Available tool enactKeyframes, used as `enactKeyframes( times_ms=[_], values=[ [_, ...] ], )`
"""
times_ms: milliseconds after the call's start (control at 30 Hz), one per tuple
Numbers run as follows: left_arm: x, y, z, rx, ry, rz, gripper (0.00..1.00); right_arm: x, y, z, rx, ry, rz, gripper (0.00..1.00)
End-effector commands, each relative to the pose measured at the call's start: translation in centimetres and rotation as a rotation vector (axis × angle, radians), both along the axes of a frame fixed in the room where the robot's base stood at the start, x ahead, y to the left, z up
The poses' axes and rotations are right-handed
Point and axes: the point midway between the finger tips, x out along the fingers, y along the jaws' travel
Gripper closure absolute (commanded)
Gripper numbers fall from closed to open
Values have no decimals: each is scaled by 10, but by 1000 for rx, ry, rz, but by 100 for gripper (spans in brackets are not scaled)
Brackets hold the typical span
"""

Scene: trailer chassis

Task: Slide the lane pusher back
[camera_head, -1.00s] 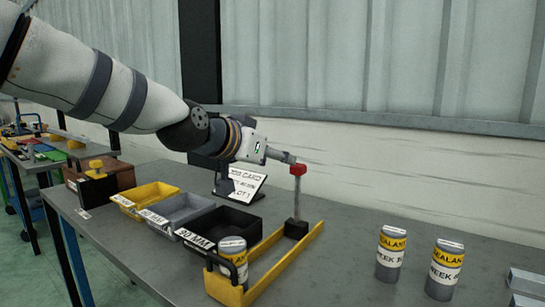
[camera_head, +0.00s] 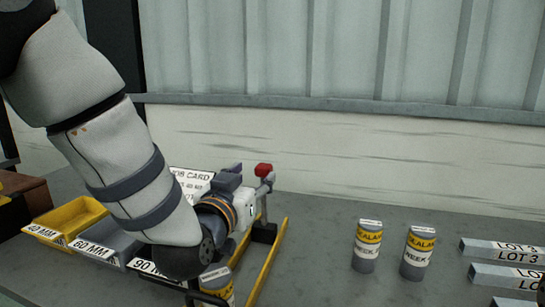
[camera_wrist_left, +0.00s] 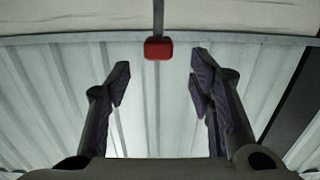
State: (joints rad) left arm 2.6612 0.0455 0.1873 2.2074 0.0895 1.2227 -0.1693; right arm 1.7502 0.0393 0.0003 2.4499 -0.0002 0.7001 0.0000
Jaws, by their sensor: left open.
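The lane pusher is a dark post with a red knob (camera_head: 263,170) and a black block (camera_head: 264,233) at its foot. It stands near the far end of the yellow-railed lane (camera_head: 268,262). My left gripper (camera_head: 252,181) is open, beside the upper post just below the knob. In the left wrist view the red knob (camera_wrist_left: 158,48) is centred between and beyond the spread fingers (camera_wrist_left: 157,82), with nothing visible gripped. A can (camera_head: 217,284) sits at the near end of the lane, partly hidden by my left arm.
Yellow (camera_head: 72,219) and grey (camera_head: 112,243) bins stand left of the lane; my arm covers much of the dark one. A card (camera_head: 190,180) stands behind. Table between lane and cans is clear.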

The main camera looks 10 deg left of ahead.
Motion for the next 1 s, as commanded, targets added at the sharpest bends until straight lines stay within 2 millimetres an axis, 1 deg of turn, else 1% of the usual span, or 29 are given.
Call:
enactKeyframes(
  times_ms=[33, 100, 167, 267, 400, 533, 667, 867, 900, 967, 1000],
  values=[
    [-5, 1, 2, 2, -14, 5, 52, 2, 0, 2, 0, -8, -1, 0],
    [-8, 3, 2, 3, -25, 11, 52, 2, 0, 2, 0, -9, -1, 0],
    [-6, 3, 1, 3, -28, 13, 52, 2, 0, 2, 0, -8, -1, 0],
    [10, 3, 0, 2, -29, 14, 52, 1, 0, 2, 0, -6, -1, 0],
    [40, 2, 0, 2, -29, 15, 52, 1, 0, 1, 0, -4, -1, 0],
    [59, 1, -2, 2, -26, 14, 52, -2, 0, -2, -1, 8, -1, 0],
    [67, 1, -1, 2, -26, 13, 52, -3, 0, -2, -1, 11, -1, 0],
    [67, 0, 0, 3, -27, 13, 52, -3, 0, -2, -1, 9, -1, 0],
    [67, 0, 0, 3, -27, 13, 61, -2, 0, -2, -1, 9, -1, 0],
    [67, 0, 0, 3, -27, 13, 74, -2, 0, -2, -1, 9, -1, 0],
    [67, 0, 0, 3, -27, 13, 83, -2, 0, -2, -1, 9, -1, 0]
  ],
)
